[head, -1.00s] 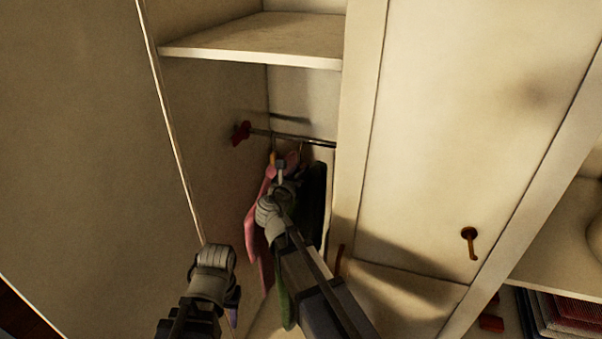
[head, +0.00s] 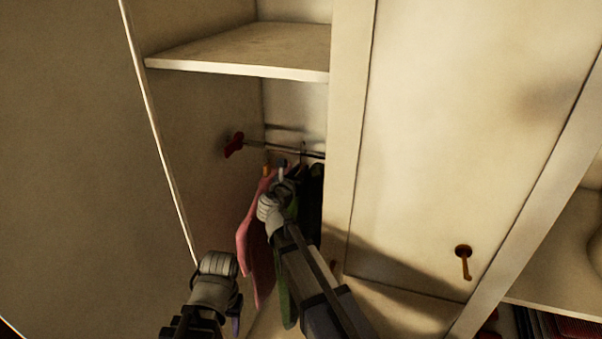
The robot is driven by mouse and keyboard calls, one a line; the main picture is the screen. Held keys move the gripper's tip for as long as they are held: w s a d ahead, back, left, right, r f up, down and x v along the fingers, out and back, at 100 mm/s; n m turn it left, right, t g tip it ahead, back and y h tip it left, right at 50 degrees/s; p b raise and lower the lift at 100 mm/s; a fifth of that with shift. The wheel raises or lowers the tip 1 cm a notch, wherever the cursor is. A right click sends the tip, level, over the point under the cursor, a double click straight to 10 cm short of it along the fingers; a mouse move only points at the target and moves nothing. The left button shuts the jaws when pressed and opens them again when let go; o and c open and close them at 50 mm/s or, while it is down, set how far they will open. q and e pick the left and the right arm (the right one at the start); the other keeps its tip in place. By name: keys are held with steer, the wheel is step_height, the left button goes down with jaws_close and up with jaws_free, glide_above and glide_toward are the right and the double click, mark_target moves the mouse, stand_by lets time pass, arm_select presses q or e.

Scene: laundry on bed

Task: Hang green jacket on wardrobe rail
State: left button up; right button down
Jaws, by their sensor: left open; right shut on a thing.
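The green jacket (head: 287,300) hangs down behind and beside my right forearm inside the wardrobe; much of it is hidden. My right gripper (head: 284,180) is shut on the jacket near its top, just below the wardrobe rail (head: 258,145). The jaws' exact hold, and whether a hook is over the rail, cannot be made out. The rail is a thin metal bar with a red end mount (head: 234,145) on the left wall. My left gripper (head: 220,265) is open, low at the wardrobe's left front, apart from the jacket; its fingertips are hard to see.
A pink garment (head: 248,235) hangs left of my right gripper, and a dark garment (head: 314,200) hangs to its right. A shelf (head: 240,50) is above the rail. The rail's left end is bare.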

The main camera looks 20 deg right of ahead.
steer(key=shift+w+d, duration=0.3)
steer(key=shift+w, duration=0.3)
steer(key=shift+d+f+b, duration=0.1)
steer(key=shift+f+b, duration=0.3)
steer(key=shift+b, duration=0.05)
steer(key=shift+f+b, duration=0.6)
arm_select(q)
steer(key=shift+w+d+f, duration=0.1)
steer(key=shift+d+f, duration=0.1)
steer(key=shift+f, duration=0.45)
steer(key=shift+d+f, duration=0.15)
steer(key=shift+f, duration=0.45)
arm_select(e)
steer(key=shift+f, duration=0.3)
